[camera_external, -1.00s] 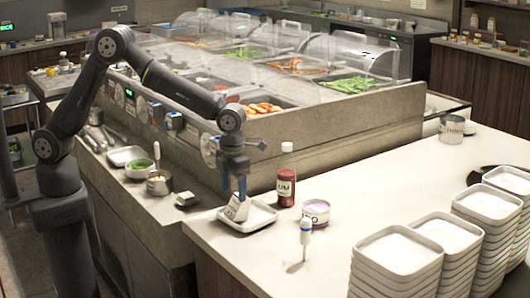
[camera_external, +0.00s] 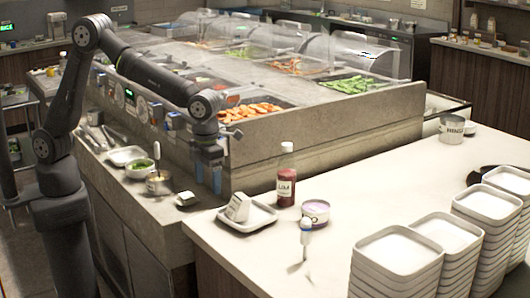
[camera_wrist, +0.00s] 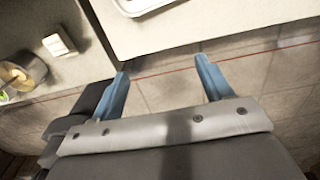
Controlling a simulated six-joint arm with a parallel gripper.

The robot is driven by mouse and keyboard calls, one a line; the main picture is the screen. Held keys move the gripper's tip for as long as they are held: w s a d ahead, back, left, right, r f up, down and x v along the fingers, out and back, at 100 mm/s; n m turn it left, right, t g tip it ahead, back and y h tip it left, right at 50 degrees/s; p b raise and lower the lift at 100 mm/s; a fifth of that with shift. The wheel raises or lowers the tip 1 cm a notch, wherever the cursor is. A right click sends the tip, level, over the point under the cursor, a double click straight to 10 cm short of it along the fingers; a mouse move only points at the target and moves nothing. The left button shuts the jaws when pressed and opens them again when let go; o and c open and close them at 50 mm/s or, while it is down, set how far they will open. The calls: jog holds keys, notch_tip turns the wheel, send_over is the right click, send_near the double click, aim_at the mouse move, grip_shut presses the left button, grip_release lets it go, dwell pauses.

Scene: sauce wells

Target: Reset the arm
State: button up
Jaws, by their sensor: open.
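My gripper (camera_external: 208,178) is open and empty, its blue fingers pointing down beside the near counter's left edge. In the wrist view my gripper (camera_wrist: 165,85) shows its two fingers spread well apart with only floor between them. A white square tray (camera_external: 262,219) lies on the counter to the right of my gripper, with a white wedge-shaped holder (camera_external: 238,207) standing in it. The tray's edge also shows at the top of the wrist view (camera_wrist: 150,8).
A red sauce bottle (camera_external: 286,176), a round tub (camera_external: 316,211) and a small white-and-blue dispenser (camera_external: 306,231) stand right of the tray. Stacked white plates (camera_external: 398,250) fill the counter's right. A metal pot (camera_external: 158,184) and a small block (camera_external: 186,198) are on the left ledge.

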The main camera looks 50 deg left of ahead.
jog(key=s+d+f+n, duration=0.1)
jog(key=s+d, duration=0.3)
jog(key=d, duration=0.5)
jog(key=s+d+f, duration=0.1)
jog(key=s+d, duration=0.3)
jog(key=d, duration=0.4)
jog(key=w+f, duration=0.2)
jog(key=w, duration=0.2)
jog(key=w+f, duration=0.2)
jog(key=w, duration=0.2)
jog(key=w+f, duration=0.2)
jog(key=w, duration=0.2)
jog(key=shift+f, duration=0.3)
